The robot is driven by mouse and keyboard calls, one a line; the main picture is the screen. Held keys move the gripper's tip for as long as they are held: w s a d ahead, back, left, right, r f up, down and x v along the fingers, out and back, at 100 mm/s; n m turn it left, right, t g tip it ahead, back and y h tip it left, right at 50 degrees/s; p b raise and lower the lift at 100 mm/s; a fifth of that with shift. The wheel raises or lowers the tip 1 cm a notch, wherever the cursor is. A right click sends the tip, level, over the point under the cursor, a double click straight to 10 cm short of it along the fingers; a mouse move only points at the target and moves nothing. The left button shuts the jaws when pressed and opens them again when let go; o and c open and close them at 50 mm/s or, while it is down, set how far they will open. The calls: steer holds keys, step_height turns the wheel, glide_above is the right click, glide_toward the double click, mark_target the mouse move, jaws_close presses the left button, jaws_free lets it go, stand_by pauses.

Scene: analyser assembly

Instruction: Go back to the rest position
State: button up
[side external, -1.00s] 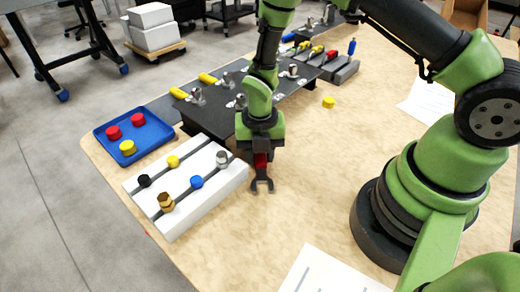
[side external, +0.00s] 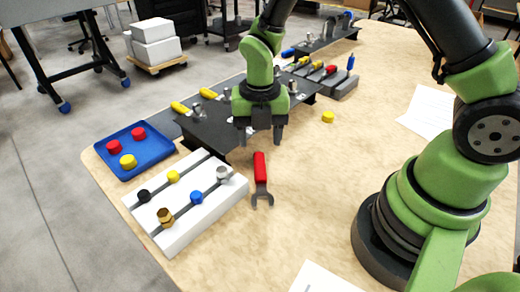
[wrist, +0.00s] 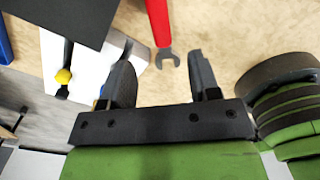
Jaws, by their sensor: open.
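My gripper (side external: 260,136) is open and empty, raised above the table in front of the dark panel (side external: 215,128). It also shows in the wrist view (wrist: 165,80), with both fingers apart. A wrench with a red handle (side external: 260,168) lies on the wooden table, its grey open jaw (side external: 262,200) toward the front. In the wrist view the wrench (wrist: 158,22) shows beyond the fingertips, clear of them.
A white block (side external: 172,232) with slots and coloured knobs stands left of the wrench. A blue tray (side external: 103,150) holds red and yellow caps. A yellow cap (side external: 328,117) lies on the table. Screwdrivers stand in a rack (side external: 345,86) behind. The table's middle is mostly clear.

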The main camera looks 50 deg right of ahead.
steer(key=shift+r, duration=0.5)
steer(key=s+r+m+t, duration=0.2)
steer(key=s+r+m, duration=0.3)
steer(key=m, duration=0.5)
steer(key=s+d+r+m+t+y, duration=0.1)
steer(key=s+r+m+t, duration=0.1)
steer(key=s+r+m, duration=0.3)
steer(key=s+r+m+t+y, duration=0.1)
steer(key=s+r+m+t, duration=0.2)
steer(key=r+m, duration=0.8)
steer(key=s+m, duration=0.2)
steer(key=m, duration=0.2)
steer(key=shift+d, duration=0.15)
steer(key=shift+s, duration=0.1)
